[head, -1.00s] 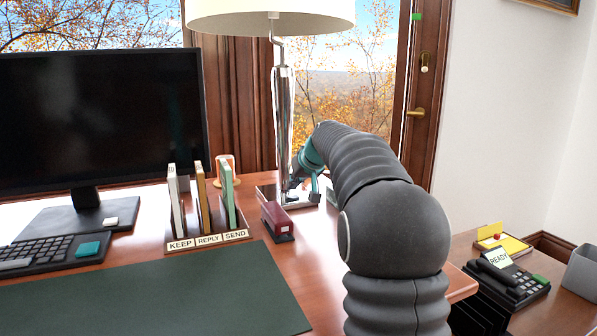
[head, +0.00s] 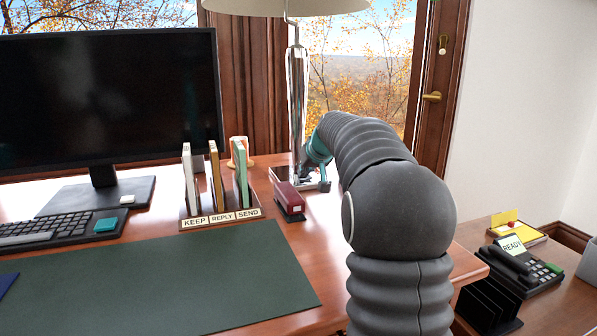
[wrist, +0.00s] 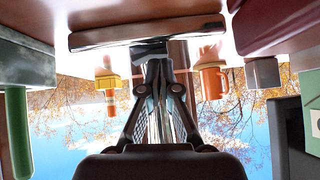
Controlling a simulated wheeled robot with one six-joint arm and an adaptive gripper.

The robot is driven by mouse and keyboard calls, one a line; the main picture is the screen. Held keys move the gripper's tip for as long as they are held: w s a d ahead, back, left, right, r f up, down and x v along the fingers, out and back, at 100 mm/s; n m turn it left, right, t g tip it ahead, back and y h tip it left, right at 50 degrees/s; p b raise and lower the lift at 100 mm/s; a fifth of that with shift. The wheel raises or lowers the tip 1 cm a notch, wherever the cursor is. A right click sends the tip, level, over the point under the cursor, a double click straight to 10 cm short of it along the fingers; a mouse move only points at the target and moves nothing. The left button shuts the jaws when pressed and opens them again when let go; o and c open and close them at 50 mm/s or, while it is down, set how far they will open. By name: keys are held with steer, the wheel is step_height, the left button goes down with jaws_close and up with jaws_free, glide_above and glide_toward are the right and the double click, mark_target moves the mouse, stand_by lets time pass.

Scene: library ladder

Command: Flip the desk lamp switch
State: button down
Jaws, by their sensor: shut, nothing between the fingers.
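The desk lamp has a chrome stem (head: 297,95), a wide shade (head: 285,5) cut off by the top edge, and a flat base (head: 275,172) on the desk. The shade looks dull and greyish. My gripper (head: 305,178) is low at the right of the stem, over the base, partly hidden by my arm. In the wrist view, which is upside down, my gripper (wrist: 156,66) is shut and empty. Its tips are at or very near a small dark block on the lamp base (wrist: 150,30), probably the switch; I cannot tell whether they touch.
A dark red stapler-like object (head: 288,198) sits just in front of the lamp base. A letter sorter (head: 220,218), an orange mug (head: 241,153) and a monitor (head: 110,95) stand to the left. A phone (head: 520,265) is at lower right. The green desk mat (head: 160,280) is mostly clear.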

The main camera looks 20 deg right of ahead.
steer(key=shift+s+d+f, duration=0.15)
steer(key=shift+d, duration=0.8)
steer(key=r, duration=0.1)
steer(key=r+p, duration=0.2)
steer(key=r, duration=0.1)
steer(key=shift+d, duration=0.3)
steer(key=v, duration=1)
steer(key=shift+d, duration=0.25)
